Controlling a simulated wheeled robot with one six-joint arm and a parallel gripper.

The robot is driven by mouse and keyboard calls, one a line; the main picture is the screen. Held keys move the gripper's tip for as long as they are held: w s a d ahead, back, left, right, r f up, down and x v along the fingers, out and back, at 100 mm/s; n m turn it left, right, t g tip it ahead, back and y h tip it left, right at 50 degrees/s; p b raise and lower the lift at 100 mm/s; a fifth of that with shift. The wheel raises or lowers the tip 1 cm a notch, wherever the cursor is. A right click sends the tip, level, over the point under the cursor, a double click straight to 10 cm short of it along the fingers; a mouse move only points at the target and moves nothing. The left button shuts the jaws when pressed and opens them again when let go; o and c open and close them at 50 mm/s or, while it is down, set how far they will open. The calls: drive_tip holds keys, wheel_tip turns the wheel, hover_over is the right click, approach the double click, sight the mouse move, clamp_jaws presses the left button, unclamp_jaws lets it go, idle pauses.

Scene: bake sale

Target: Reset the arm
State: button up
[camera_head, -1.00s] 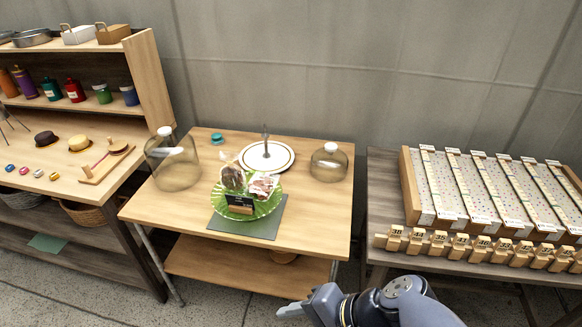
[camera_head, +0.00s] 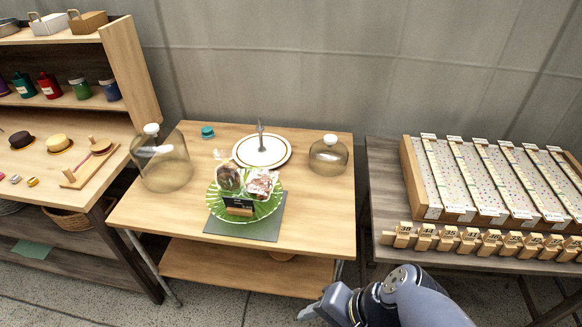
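My gripper (camera_head: 322,308) is at the bottom of the head view, low in front of the wooden table (camera_head: 320,228), near its front right corner. It is clear of everything on the table. It is seen from the side and partly cut off by the frame edge, so whether its fingers are open or shut does not show. No held object is visible. My arm comes in from the lower right.
On the table are a green plate (camera_head: 221,213) with wrapped treats, a white plate (camera_head: 245,158) and two glass domes (camera_head: 163,170) (camera_head: 328,160). A table with numbered wooden blocks (camera_head: 425,242) stands right, a shelf (camera_head: 135,60) left.

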drive_tip(key=shift+s+d+f+n+h+b, duration=0.2)
drive_tip(key=shift+f+n+b, duration=0.25)
drive_tip(key=shift+f+b, duration=0.35)
drive_tip(key=shift+s+d+f+n+h+b, duration=0.1)
drive_tip(key=shift+d+f+n+h+b, duration=0.15)
drive_tip(key=shift+f+n+b, duration=0.35)
drive_tip(key=shift+f, duration=0.15)
drive_tip(key=shift+c, duration=0.5)
